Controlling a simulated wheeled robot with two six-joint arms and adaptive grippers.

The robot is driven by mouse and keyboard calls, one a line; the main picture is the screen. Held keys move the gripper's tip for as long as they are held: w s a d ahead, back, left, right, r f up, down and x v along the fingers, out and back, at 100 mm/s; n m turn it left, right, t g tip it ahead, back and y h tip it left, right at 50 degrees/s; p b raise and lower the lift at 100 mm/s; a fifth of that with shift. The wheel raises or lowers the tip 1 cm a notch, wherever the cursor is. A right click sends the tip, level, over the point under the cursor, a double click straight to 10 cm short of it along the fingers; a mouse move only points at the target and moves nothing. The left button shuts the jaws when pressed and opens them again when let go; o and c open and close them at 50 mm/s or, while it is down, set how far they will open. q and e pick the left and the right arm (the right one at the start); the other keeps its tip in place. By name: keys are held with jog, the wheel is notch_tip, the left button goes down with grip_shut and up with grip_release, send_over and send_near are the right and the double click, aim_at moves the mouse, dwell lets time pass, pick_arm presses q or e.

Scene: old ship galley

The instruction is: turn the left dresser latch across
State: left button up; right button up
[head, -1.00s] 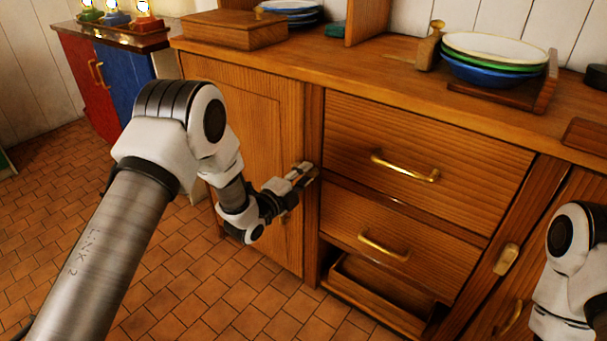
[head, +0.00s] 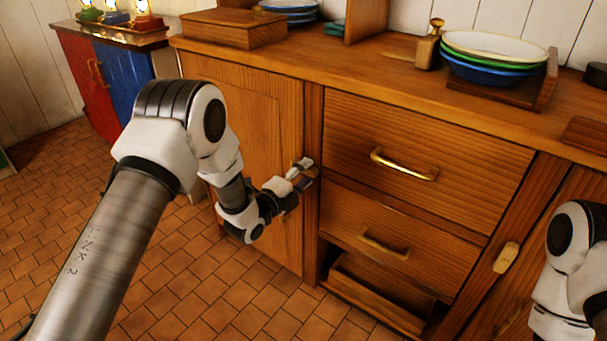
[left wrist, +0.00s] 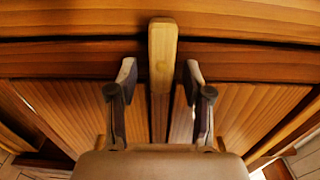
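The left dresser latch (left wrist: 162,65) is a pale wooden bar. In the left wrist view it runs upright between my fingertips and crosses the dark seams of the woodwork. In the head view it is mostly hidden by my left gripper (head: 303,171), at the post beside the left door (head: 255,120). My left gripper also shows in the left wrist view (left wrist: 160,75); its two fingers are apart, one on each side of the latch, with a gap on both sides. My right gripper is out of view; only part of that arm shows at the right edge.
Two drawers with brass handles (head: 405,165) sit right of the post, above an open compartment (head: 375,290). Another wooden latch (head: 506,257) is on the right post. The top holds stacked bowls (head: 495,60) and a wooden box (head: 233,30). The tiled floor (head: 180,290) is clear.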

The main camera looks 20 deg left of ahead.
pick_arm(q)
jog(key=v, duration=1.2)
